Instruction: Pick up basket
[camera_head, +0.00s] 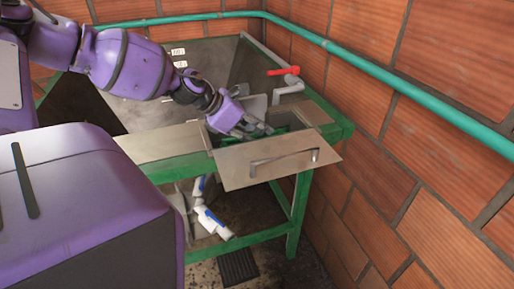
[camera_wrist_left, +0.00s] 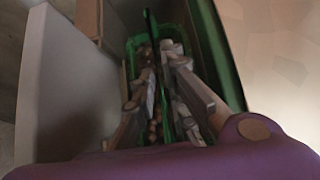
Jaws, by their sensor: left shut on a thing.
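The green basket (camera_wrist_left: 131,62) shows in the left wrist view, with small brown pieces inside and a thin green bar, seemingly its handle, rising in its middle. In the head view only a little dark green of the basket (camera_head: 281,130) shows in the box-like opening at the table's right end. My left gripper (camera_head: 262,128) reaches down into this opening. In the left wrist view its fingers (camera_wrist_left: 163,72) are over the basket and closed around the bar; the exact contact is blurred. My right gripper is not in view.
A panel with a handle (camera_head: 280,168) hangs at the opening's front. The green-framed table (camera_head: 322,122) stands close to the brick wall (camera_head: 440,155). A teal pipe (camera_head: 400,87) runs along the wall. A red-handled valve (camera_head: 285,71) stands behind. White-and-blue objects (camera_head: 212,222) are below the table.

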